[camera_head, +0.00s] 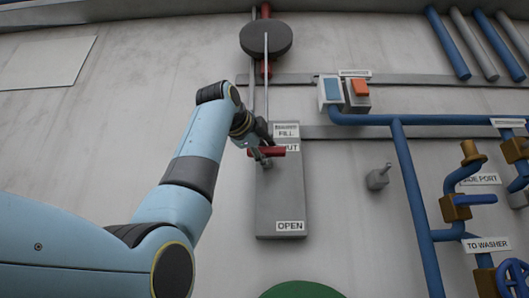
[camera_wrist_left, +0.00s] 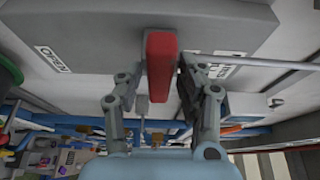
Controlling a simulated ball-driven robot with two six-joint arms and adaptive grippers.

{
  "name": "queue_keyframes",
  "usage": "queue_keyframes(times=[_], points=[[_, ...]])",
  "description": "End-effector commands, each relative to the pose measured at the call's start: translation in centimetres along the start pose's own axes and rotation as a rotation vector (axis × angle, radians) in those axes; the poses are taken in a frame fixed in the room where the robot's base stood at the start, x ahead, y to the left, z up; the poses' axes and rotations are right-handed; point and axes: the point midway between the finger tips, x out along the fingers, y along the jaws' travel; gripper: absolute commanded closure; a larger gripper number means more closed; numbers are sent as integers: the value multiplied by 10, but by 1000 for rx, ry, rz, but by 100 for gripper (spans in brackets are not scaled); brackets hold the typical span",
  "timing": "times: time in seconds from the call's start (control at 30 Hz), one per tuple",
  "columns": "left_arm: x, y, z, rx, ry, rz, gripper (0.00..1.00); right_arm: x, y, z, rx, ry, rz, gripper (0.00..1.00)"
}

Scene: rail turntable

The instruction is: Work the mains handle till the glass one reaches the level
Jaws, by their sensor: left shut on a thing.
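The mains handle is a red grip (camera_head: 266,151) on a grey upright plate (camera_head: 279,200). The plate has a FILL label near its top, a partly covered label below that, and OPEN at its bottom. The red grip sits high on the plate, just under the upper labels. My left gripper (camera_head: 262,148) is at the red grip and shut on it. In the left wrist view the red grip (camera_wrist_left: 160,62) stands between the two fingers, with the OPEN label to the left. No glass and no level mark can be made out. My right gripper is not in view.
A dark round disc (camera_head: 266,38) with a thin rod hangs above the plate. A box with an orange switch (camera_head: 360,87) is to the right. Blue pipes (camera_head: 409,185) with brass valves fill the right side. A green round thing (camera_head: 302,290) shows at the bottom.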

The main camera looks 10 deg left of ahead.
Motion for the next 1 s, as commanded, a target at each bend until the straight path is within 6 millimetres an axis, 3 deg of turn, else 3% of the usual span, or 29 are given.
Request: queue_keyframes(times=[0.1,0.13,0.17,0.67,1.0], points=[[-3,-8,0,2,-2,-21,100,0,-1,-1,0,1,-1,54],[-3,-8,0,2,-2,-22,58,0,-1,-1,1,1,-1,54],[-3,-8,0,2,-2,-22,54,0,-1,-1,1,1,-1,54],[-9,-5,0,1,-1,-15,54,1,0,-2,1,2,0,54],[-79,-4,0,1,-2,-18,54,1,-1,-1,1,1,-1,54]])
